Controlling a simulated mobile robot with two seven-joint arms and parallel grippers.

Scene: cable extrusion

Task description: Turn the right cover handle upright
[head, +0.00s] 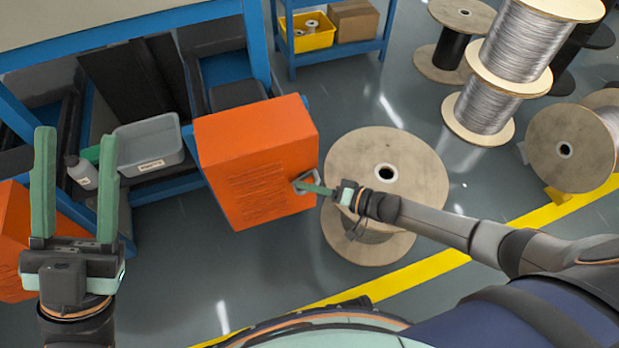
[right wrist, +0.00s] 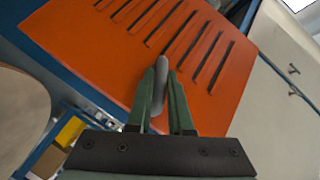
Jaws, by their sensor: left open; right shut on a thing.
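The right cover is an orange box (head: 255,155) with slots in its face, in the middle of the head view. Its handle (head: 304,183) is a small grey bar near the cover's right edge. My right gripper (head: 310,188) is shut on this handle. In the right wrist view the grey handle (right wrist: 157,68) stands out between the fingers of my right gripper (right wrist: 162,85), against the slotted orange face (right wrist: 195,50). The fingers hide part of the handle. My left gripper (head: 75,145) is open and empty at the left, apart from the covers.
Another orange cover (head: 14,235) is at the far left. A large wooden spool (head: 385,170) stands right of the cover, close to my right arm. Wire spools (head: 525,45) stand at the back right.

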